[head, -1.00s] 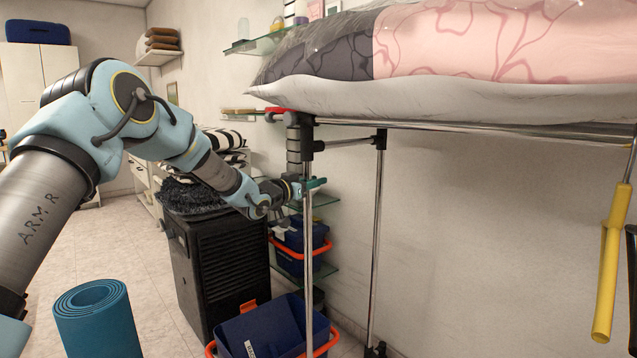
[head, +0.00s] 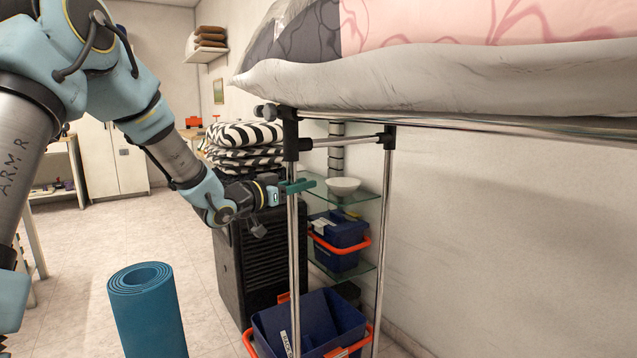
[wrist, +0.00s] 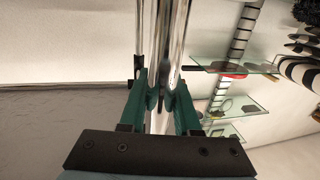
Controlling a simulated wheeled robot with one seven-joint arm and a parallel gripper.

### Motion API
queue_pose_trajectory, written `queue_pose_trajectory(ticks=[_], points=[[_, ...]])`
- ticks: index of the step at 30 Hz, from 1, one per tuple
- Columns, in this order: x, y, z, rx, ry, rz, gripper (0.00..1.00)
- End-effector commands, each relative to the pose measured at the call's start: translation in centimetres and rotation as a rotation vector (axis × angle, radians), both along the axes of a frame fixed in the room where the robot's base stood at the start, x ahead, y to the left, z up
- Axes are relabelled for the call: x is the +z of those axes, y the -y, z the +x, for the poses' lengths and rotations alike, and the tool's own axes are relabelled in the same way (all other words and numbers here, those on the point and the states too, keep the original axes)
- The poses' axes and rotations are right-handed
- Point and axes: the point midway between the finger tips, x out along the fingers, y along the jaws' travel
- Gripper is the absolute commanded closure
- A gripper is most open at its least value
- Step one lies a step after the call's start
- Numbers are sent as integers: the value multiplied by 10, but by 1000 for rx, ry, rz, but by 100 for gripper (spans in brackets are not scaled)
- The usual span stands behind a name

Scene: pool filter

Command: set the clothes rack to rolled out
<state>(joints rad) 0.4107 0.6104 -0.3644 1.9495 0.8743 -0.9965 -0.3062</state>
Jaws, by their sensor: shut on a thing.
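The clothes rack is a chrome frame with black corner joints. Its near upright post (head: 293,245) stands at the middle in the head view, with a second post (head: 384,230) behind it. A large plastic-wrapped bundle of pink and grey bedding (head: 450,75) lies on its top. My gripper (head: 297,186), with green fingers, is shut on the near post a little below the top joint. The wrist view shows the fingers (wrist: 163,98) on both sides of the chrome post (wrist: 175,45). The rack's foot and right end are out of the head view.
Blue bins with orange handles (head: 310,325) stand close behind the near post. Glass shelves (head: 345,190) are on the wall behind. A black cabinet (head: 245,265) with striped cushions is left of them. A rolled blue mat (head: 147,310) stands on otherwise fairly open floor at left.

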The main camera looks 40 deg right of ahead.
Motion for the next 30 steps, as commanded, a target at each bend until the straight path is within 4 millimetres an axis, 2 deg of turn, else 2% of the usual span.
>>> queue_pose_trajectory(ticks=[3,10,27,28,30], points=[[-1,-17,1,1,0,3,100],[0,-36,2,1,0,2,100],[-1,-42,2,-1,0,2,100],[-1,-42,2,-1,0,2,66],[-1,-42,2,-1,0,2,58]])
